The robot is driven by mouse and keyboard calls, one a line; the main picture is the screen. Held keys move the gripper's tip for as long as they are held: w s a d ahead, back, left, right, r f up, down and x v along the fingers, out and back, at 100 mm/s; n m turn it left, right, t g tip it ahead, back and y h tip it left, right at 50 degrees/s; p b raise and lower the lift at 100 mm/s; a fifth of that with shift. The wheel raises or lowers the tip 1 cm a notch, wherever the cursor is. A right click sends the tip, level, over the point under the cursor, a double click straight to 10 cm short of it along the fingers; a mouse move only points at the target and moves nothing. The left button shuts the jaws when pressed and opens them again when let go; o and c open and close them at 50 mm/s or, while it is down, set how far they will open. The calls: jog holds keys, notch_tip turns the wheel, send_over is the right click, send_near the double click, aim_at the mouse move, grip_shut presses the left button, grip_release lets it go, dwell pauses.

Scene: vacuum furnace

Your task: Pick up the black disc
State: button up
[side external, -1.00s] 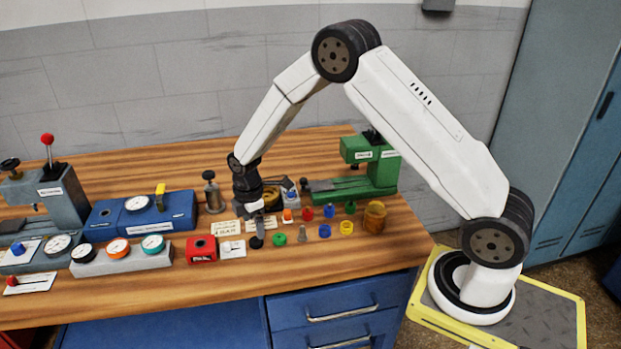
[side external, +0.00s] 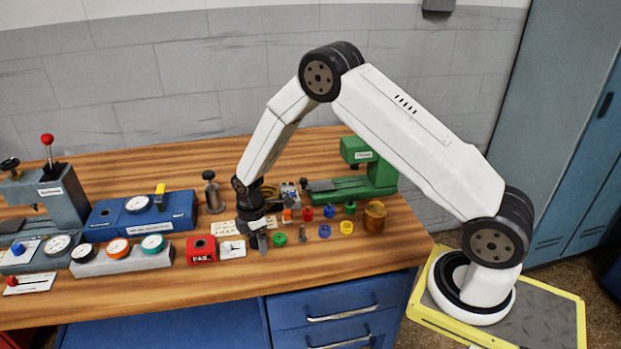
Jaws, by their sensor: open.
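My gripper (side external: 258,242) is low over the front middle of the wooden bench, its fingers pointing down and open. Its fingertips are at or just above the spot where the small black disc lies. The disc is hidden behind the fingers now, so I cannot tell whether it is between them or touching them.
Several small coloured pieces, including a blue one (side external: 324,231) and a yellow one (side external: 347,227), stand right of the gripper near a brown jar (side external: 375,217). A red box (side external: 201,250) is at left. The bench's front strip is clear.

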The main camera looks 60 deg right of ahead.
dwell(0.3)
grip_shut()
jog(key=shift+r, duration=0.2)
jog(key=shift+r, duration=0.95)
jog(key=s+r, duration=1)
jog(key=s, duration=0.4)
jog(key=shift+a+r, duration=0.2)
jog(key=shift+r, duration=0.15)
jog(key=shift+w, duration=0.1)
